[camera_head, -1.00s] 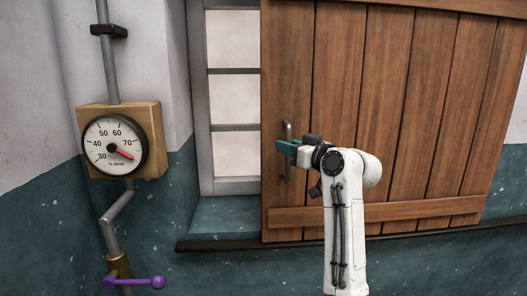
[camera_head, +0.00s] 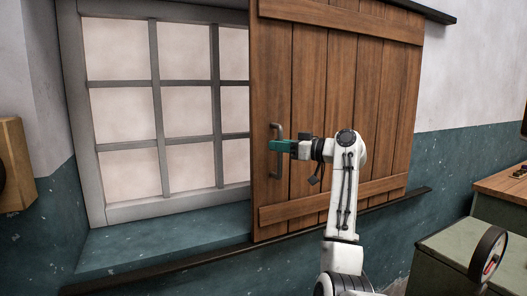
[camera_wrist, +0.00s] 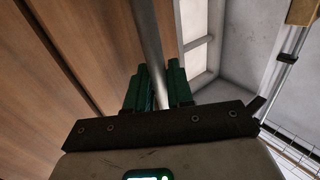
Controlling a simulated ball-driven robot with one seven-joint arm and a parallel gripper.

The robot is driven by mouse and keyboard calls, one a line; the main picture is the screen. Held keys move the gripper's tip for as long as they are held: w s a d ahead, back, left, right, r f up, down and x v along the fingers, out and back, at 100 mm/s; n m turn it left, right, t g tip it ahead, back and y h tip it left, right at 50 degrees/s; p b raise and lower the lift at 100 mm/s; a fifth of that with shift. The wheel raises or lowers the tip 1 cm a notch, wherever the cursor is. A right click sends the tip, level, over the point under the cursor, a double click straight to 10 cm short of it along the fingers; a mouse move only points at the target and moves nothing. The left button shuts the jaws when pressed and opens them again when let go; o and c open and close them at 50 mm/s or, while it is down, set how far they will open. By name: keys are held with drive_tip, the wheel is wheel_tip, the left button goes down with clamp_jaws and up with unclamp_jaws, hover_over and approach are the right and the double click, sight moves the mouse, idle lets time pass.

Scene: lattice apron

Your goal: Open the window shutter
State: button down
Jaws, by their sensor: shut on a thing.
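The window shutter (camera_head: 345,85) is a brown plank panel on the right side of the window (camera_head: 168,110); several panes show to its left. The shutter also fills the left of the wrist view (camera_wrist: 50,70). Its upright metal handle (camera_head: 277,170) is near the shutter's left edge. My gripper (camera_head: 277,146), with green fingers, is at the handle from the right. In the wrist view my gripper (camera_wrist: 160,87) is shut around the handle bar (camera_wrist: 150,45), one finger on each side.
A dark rail (camera_head: 385,208) runs below the shutter, and a stone sill (camera_head: 165,238) lies under the window. At the right stand a green cabinet (camera_head: 450,255) with a dark wheel (camera_head: 488,254) and a wooden-topped desk (camera_head: 505,186). A wooden gauge block (camera_head: 18,155) is at the left edge.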

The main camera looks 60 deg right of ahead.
drive_tip(key=shift+s+d, duration=0.3)
drive_tip(key=shift+d, duration=0.15)
drive_tip(key=c, duration=1.2)
unclamp_jaws()
drive_tip(key=shift+o, duration=0.2)
drive_tip(key=s+b, duration=0.2)
drive_tip(key=s, duration=0.8)
drive_tip(key=shift+s+a+b, duration=0.25)
drive_tip(key=shift+s+b, duration=0.1)
drive_tip(key=shift+s, duration=0.05)
